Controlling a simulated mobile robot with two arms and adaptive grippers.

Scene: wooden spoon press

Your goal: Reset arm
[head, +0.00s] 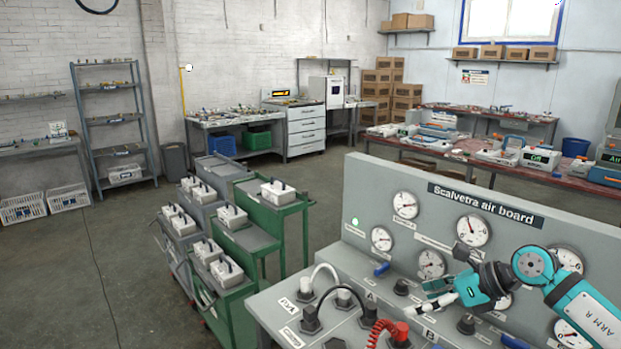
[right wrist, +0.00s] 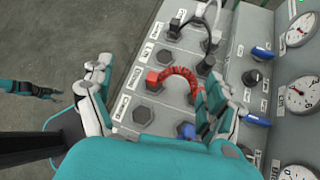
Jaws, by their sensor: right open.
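My right gripper (head: 432,295) is open above the sloped front panel of the grey air board (head: 365,190). In the right wrist view its open fingers (right wrist: 158,72) appear on either side of a red coiled hose (right wrist: 180,72). Nothing shows held between them. The red hose also shows in the head view (head: 377,331), with a red connector (head: 399,334) on a panel port. My left arm is outside the head view; a teal gripper (right wrist: 32,88), apparently my left one, shows small at the left of the right wrist view, its fingers unclear.
A white hose (head: 325,268) and a black hose (head: 347,291) arch over the panel ports. Gauges (head: 405,204) line the upright face. Green carts (head: 283,222) with grey boxes stand left of the board. Open floor (head: 125,250) lies farther left.

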